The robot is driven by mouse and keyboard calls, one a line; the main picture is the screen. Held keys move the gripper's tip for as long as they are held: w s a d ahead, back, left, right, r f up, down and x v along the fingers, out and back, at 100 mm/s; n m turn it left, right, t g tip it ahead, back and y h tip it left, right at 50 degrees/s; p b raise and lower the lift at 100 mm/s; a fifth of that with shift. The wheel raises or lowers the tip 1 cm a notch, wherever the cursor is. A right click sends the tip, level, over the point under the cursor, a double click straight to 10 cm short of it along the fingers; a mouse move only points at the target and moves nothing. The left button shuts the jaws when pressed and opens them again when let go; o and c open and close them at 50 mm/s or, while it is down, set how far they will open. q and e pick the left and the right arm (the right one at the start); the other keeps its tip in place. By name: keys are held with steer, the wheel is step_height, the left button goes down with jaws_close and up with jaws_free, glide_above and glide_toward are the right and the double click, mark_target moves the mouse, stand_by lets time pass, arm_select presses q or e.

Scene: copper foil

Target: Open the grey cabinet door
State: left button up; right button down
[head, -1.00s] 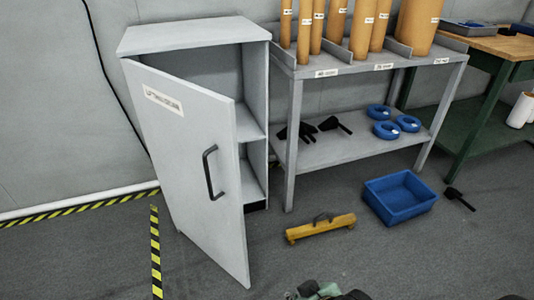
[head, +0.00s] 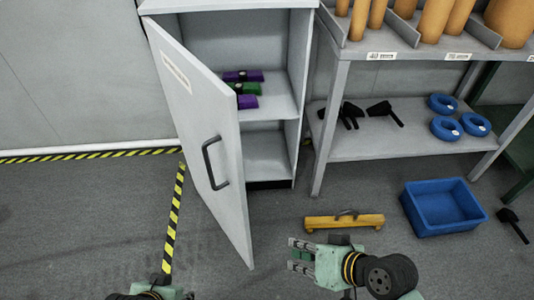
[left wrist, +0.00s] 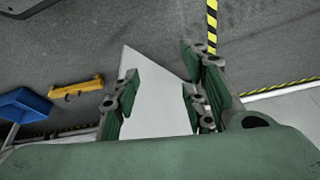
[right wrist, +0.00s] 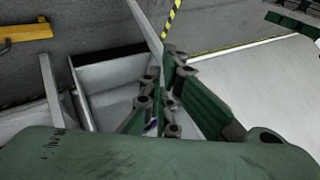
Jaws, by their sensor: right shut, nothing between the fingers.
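The grey cabinet (head: 300,95) stands against the wall, and its door (head: 195,120) is partly open, hinged at the left. A black handle (head: 213,163) is on the door's outer face. My right gripper (head: 292,254) is shut and empty, right of the door's lower free edge and apart from it in the head view. In the right wrist view its fingers (right wrist: 158,98) show before the cabinet interior (right wrist: 105,80) and the door's edge (right wrist: 146,25). My left gripper is mostly cut off at the head view's bottom; in the left wrist view its fingers (left wrist: 160,100) are spread, with the door (left wrist: 155,90) behind them.
Purple and green items (head: 243,88) lie on the cabinet shelf. A metal rack (head: 400,140) with blue rings and black tools stands right of the cabinet. A yellow bar with a handle (head: 345,221) and a blue bin (head: 443,206) are on the floor. Floor left of the door is clear.

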steer(key=w+d+r+m+t+y+p, duration=0.25)
steer(key=w+r+m+t+y, duration=0.5)
steer(key=w+r, duration=0.6)
arm_select(q)
step_height(320, 180, down, 10)
steer(key=s+g+p, duration=0.1)
steer(key=shift+s+d+r+g+p, duration=0.2)
steer(key=shift+s+r+g+p, duration=0.05)
steer(key=shift+g+p, duration=0.15)
arm_select(e)
steer(key=w+a+r+m+g+h, duration=0.1)
steer(key=w+a+m, duration=0.1)
steer(key=a, duration=0.8)
steer(key=shift+w+a, duration=0.4)
steer(key=shift+w, duration=0.5)
steer(key=shift+s+r+h, duration=0.1)
steer(key=shift+h, duration=0.15)
